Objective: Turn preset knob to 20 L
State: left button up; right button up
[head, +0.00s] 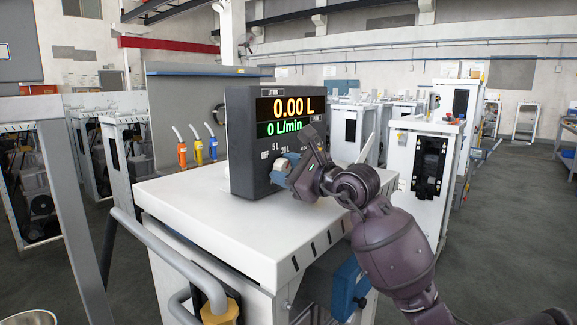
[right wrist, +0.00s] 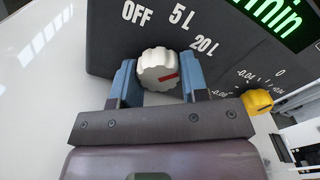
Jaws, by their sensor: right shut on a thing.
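The black dispenser display unit (head: 240,150) stands on a white cabinet top and reads 0.00 L and 0 L/min. Its preset knob (right wrist: 158,70) is pale, ridged and has a red mark. OFF, 5 L and 20 L (right wrist: 204,45) labels arc above it in the right wrist view. The red mark points right there, somewhat below the direction of the 20 L label. My right gripper (right wrist: 160,80) has its blue fingers on both sides of the knob, shut on it. In the head view my right gripper (head: 284,172) hides most of the knob. My left gripper is out of view.
A yellow knob (right wrist: 257,101) and a gauge scale sit close to the right finger. The cabinet top (head: 200,205) is clear in front of the unit. Orange, yellow and blue nozzles (head: 197,150) stand to its left. A grey rail (head: 165,250) runs along the cabinet's left side.

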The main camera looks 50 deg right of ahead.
jog(key=shift+m, duration=0.6)
jog(key=shift+f, duration=0.15)
jog(key=o, duration=0.9)
jog(key=shift+o, duration=0.2)
jog(key=s, duration=1.1)
jog(key=shift+d+p, duration=0.3)
jog(key=shift+d, duration=0.1)
jog(key=shift+w, duration=0.1)
